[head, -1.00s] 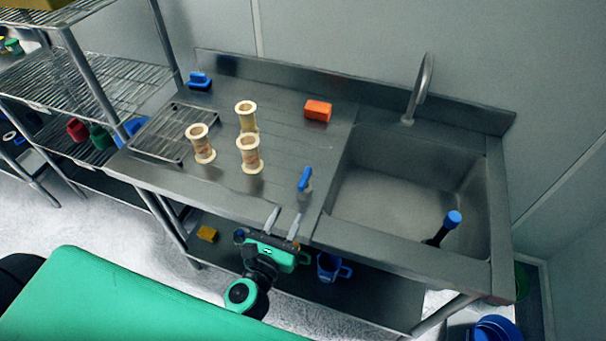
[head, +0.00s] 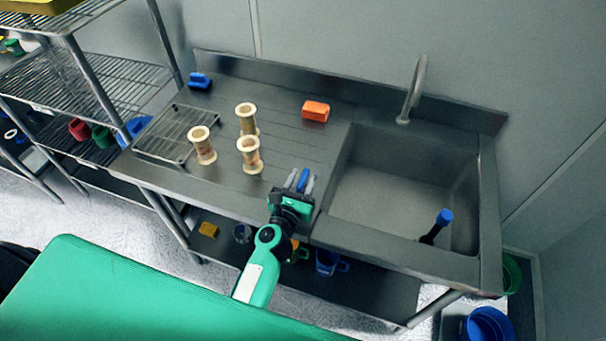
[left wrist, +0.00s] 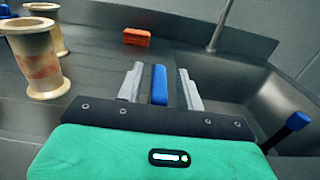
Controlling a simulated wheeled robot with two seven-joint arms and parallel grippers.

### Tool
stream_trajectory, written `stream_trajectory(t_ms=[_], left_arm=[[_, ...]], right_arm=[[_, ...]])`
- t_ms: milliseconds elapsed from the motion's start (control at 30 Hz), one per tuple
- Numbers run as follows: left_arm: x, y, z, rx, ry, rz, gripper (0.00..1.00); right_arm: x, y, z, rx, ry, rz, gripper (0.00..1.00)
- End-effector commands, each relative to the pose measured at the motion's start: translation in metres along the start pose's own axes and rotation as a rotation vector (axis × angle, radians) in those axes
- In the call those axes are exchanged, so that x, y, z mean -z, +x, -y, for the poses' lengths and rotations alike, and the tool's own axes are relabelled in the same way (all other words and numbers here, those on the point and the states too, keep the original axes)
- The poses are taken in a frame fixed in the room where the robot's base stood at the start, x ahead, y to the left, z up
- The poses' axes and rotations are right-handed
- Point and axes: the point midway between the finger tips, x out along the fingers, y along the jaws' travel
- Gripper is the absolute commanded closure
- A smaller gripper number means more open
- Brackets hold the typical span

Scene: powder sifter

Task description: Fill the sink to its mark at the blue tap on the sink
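The blue tap handle (head: 303,180) stands on the deck just left of the basin. My left gripper (head: 301,183) is open, with one finger on each side of the handle. In the left wrist view the blue handle (left wrist: 159,85) stands upright between the fingers (left wrist: 160,88), with a gap on both sides. The tap's base is hidden behind my gripper. The steel sink (head: 385,195) shows a bare grey floor; I make out no water and no mark. The curved spout (head: 413,90) at its back edge shows no stream. My right gripper is not in view.
A black stick with a blue top (head: 441,222) stands in the basin's front right. Several cream sieve-like cylinders, one at the front (head: 249,156), a wire rack (head: 172,135) and an orange block (head: 316,111) occupy the drainboard. A wire shelf (head: 80,85) stands left.

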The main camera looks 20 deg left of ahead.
Motion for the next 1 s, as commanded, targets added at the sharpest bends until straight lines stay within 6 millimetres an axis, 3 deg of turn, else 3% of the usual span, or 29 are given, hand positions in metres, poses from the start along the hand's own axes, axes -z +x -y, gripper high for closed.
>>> stream_trajectory(t_ms=[433,633,1000], left_arm=[[0.0001,0.01,-0.0001,0.0,0.0,0.0,0.63],[0.0001,0.0098,-0.0001,0.0,0.0,0.0,1.0],[-0.0006,0.0098,-0.0008,0.024,0.003,0.0,1.0]], right_arm=[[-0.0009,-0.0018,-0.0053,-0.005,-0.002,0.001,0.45],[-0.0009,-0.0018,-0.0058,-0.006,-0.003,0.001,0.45],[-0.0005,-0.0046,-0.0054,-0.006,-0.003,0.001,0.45]])
